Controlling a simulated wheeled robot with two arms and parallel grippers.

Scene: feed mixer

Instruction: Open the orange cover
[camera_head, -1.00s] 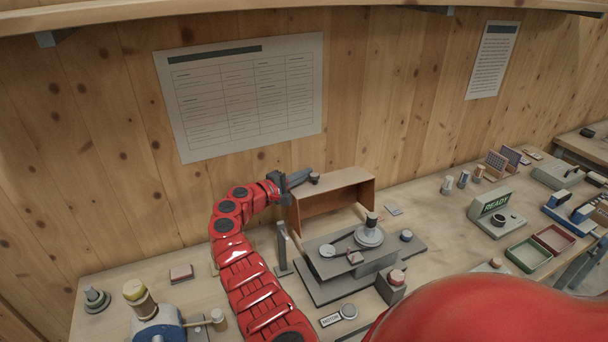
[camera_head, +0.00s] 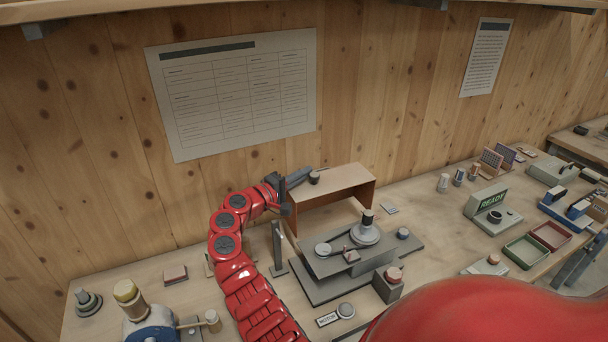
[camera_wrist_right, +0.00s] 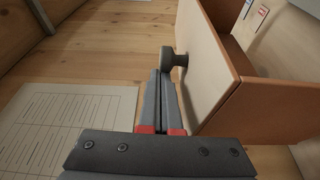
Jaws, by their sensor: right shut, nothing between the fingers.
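The orange cover (camera_head: 350,182) is a box-like hood with a pale top panel, behind the grey machine (camera_head: 345,265) on the bench. Its hollow orange inside faces the machine. A dark round knob (camera_head: 314,177) sits at the left end of its top panel. In the right wrist view, the knob (camera_wrist_right: 173,59) stands out from the cover's pale panel (camera_wrist_right: 205,75). My right gripper (camera_head: 303,176) is shut and empty, its fingers lying beside the knob. In the wrist view, the fingertips (camera_wrist_right: 163,80) are just below the knob; contact cannot be told. My left gripper is not in view.
A grey upright post (camera_head: 278,248) stands left of the machine, close to my right arm. A button box (camera_head: 390,285) is in front. A green READY unit (camera_head: 492,210) and trays (camera_head: 528,252) are at right. The wooden wall (camera_head: 100,180) rises behind.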

